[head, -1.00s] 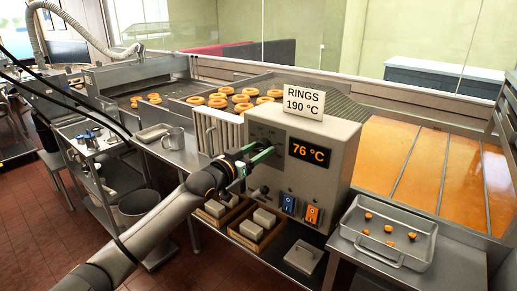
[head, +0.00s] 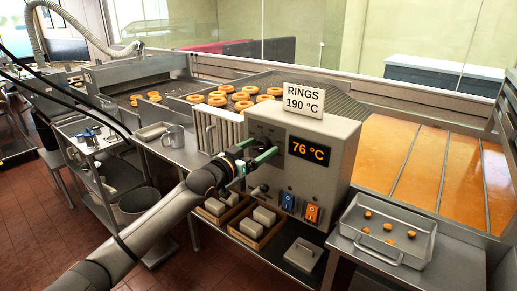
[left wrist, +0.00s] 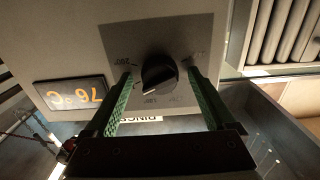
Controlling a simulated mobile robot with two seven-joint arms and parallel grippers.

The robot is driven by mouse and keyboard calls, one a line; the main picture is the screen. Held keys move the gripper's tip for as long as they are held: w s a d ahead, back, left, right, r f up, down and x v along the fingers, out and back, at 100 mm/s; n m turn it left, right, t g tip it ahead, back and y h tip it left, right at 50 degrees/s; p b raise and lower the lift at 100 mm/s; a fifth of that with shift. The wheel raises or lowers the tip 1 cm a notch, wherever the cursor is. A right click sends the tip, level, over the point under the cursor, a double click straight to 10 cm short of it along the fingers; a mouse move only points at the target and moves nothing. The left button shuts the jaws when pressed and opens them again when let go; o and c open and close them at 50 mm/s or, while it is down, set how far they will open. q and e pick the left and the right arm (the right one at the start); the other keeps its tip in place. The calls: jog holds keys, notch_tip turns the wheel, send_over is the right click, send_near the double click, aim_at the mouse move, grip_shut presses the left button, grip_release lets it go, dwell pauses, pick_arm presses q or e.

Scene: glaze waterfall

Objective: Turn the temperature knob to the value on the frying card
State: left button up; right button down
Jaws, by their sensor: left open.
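The frying card (head: 303,102) stands on top of the control box (head: 335,150) and reads "RINGS 190 °C". The orange display (head: 310,152) on the box front reads 76 °C; it also shows, turned over, in the left wrist view (left wrist: 73,95). The black temperature knob (left wrist: 159,75) has a white pointer line and a printed scale around it. My left gripper (head: 270,150) is at the box front; in the left wrist view its green fingers (left wrist: 160,85) are open, one on each side of the knob. I cannot tell whether they touch it. The right gripper is not in view.
A small dark knob (head: 264,189), a blue switch (head: 288,201) and an orange switch (head: 312,213) sit below the display. A metal tray (head: 385,235) with several small pieces stands at right. Golden rings (head: 243,105) lie in the fryer behind.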

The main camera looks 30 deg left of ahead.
pick_arm(q)
jog(key=s+a+b, duration=0.1)
jog(key=s+b, duration=0.1)
jog(key=s, duration=1)
jog(key=shift+s, duration=0.25)
jog(key=shift+f, duration=0.1)
dwell(0.4)
jog(key=s+d+f+g, duration=0.2)
jog(key=s+d+f, duration=0.1)
jog(key=f, duration=0.6)
jog(key=s+d+f+g, duration=0.1)
jog(key=s+d+f, duration=0.2)
jog(key=f, duration=0.6)
jog(key=s+d+f+g, duration=0.2)
jog(key=s+d+f, duration=0.1)
jog(key=f, duration=0.5)
jog(key=s+d+f+m+g+h, duration=0.1)
jog(key=s+d+f+g, duration=0.2)
jog(key=s+d+f, duration=1)
jog(key=shift+s+d+g, duration=0.25)
jog(key=shift+d+g, duration=0.15)
jog(key=shift+d, duration=0.25)
